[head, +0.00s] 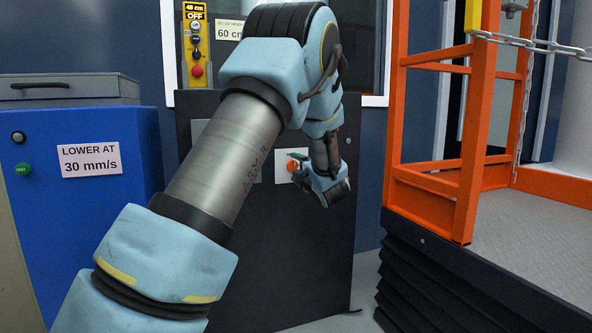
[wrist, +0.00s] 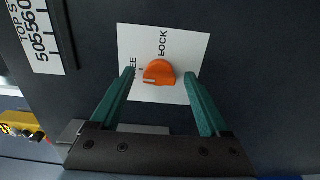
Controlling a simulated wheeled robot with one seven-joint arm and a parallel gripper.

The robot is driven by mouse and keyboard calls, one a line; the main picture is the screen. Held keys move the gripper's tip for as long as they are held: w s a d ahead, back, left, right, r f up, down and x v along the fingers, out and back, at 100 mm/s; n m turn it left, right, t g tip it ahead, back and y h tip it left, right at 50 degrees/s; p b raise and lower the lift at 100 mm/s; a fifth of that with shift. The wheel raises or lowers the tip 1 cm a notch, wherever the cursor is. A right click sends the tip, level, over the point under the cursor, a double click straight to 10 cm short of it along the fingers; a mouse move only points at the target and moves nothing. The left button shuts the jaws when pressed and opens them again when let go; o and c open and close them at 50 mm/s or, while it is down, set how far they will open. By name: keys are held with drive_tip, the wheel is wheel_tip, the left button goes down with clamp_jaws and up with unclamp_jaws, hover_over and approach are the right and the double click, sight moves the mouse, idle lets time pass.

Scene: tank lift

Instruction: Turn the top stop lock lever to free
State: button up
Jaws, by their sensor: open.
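The top stop lock lever is an orange knob (wrist: 158,73) on a white plate (wrist: 181,43) on the dark panel. The plate reads LOCK above the knob and FREE, partly hidden, at its left. A pale mark shows on the knob's lower left; I cannot tell for certain which word it points to. My gripper (wrist: 160,76) is open, with one green finger on each side of the knob and gaps visible on both sides. In the head view, the orange knob (head: 293,165) shows just left of my wrist.
A scale plate (wrist: 42,38) is left of the lever in the wrist view. A yellow button pendant (head: 196,45) hangs above the panel. A blue cabinet (head: 75,215) with a LOWER AT 30 mm/s label stands left; an orange-framed lift (head: 468,130) stands right.

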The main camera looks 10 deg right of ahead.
drive_tip(key=s+d+p, duration=0.1)
drive_tip(key=s+p, duration=0.1)
drive_tip(key=s, duration=0.8)
drive_tip(key=shift+s+d+p, duration=0.15)
drive_tip(key=shift+s+p, duration=0.2)
drive_tip(key=s+a+f+m+g+h+p, duration=0.2)
drive_tip(key=a+f+m+g+h+p, duration=0.15)
drive_tip(key=a+m+g, duration=0.6)
drive_tip(key=s+a+f+m+g+y+p, duration=0.1)
drive_tip(key=s+a+f+m+g+p, duration=0.15)
drive_tip(key=s+a+m+g, duration=1.2)
drive_tip(key=s+a+r+n+t+p, duration=0.1)
drive_tip(key=s+r+t+p, duration=0.1)
drive_tip(key=r+p, duration=1)
drive_tip(key=s+a+r+n+t+p, duration=0.1)
drive_tip(key=r+t+p, duration=0.2)
drive_tip(key=r+p, duration=0.9)
drive_tip(key=s+a+r+n+t+p, duration=0.1)
drive_tip(key=s+a+r+t+p, duration=0.1)
drive_tip(key=r+p, duration=1.1)
drive_tip(key=shift+s+t+p, duration=0.3)
drive_tip(key=shift+t+p, duration=0.05)
drive_tip(key=shift+t, duration=0.05)
